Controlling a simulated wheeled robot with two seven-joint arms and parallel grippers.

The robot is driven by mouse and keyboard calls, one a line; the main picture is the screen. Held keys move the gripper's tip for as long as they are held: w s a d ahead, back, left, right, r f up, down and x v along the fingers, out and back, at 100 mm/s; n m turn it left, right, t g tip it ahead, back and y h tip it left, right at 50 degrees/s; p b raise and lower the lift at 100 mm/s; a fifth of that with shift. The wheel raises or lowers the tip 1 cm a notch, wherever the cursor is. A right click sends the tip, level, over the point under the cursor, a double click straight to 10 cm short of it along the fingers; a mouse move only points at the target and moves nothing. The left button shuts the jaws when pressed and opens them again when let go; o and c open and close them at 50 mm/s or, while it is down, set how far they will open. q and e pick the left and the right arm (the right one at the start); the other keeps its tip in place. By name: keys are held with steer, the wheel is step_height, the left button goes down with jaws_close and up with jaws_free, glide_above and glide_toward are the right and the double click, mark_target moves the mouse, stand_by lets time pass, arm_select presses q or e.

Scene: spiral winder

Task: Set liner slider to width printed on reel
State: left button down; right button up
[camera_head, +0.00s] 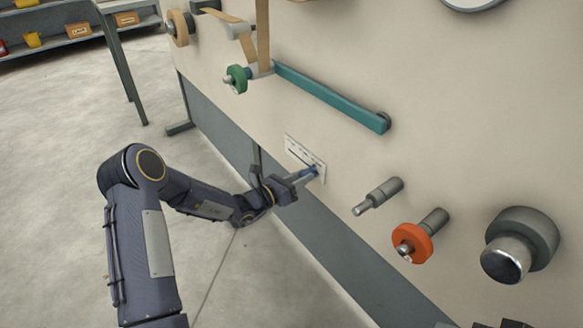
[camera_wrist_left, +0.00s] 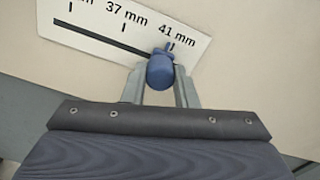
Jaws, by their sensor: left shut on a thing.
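The liner slider's white scale plate (camera_head: 299,153) is on the machine's beige panel. In the left wrist view the plate (camera_wrist_left: 85,32) shows a dark slot with marks reading 37 mm and 41 mm, and another label cut off at the left. The blue slider knob (camera_wrist_left: 160,70) is at the slot's right end, by the 41 mm mark. My left gripper (camera_head: 310,173) is shut on the knob, with a finger on each side of it (camera_wrist_left: 160,85). The printed width on a reel cannot be read in these views. My right gripper is not in view.
A grey peg (camera_head: 378,196), an orange-collared spindle (camera_head: 412,242) and a large roller (camera_head: 520,245) stick out at the right. A tan roll (camera_head: 179,28) is at upper left. Floor is clear at left.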

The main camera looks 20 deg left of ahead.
arm_select(q)
steer(key=shift+s+d+f, duration=0.1)
steer(key=shift+s+d, duration=0.3)
steer(key=shift+d, duration=0.1)
steer(key=c, duration=1.1)
jaws_free()
steer(key=shift+c, duration=0.2)
steer(key=p+v, duration=0.2)
steer(key=v, duration=0.5)
steer(key=shift+s+a, duration=0.25)
steer(key=shift+s, duration=0.1)
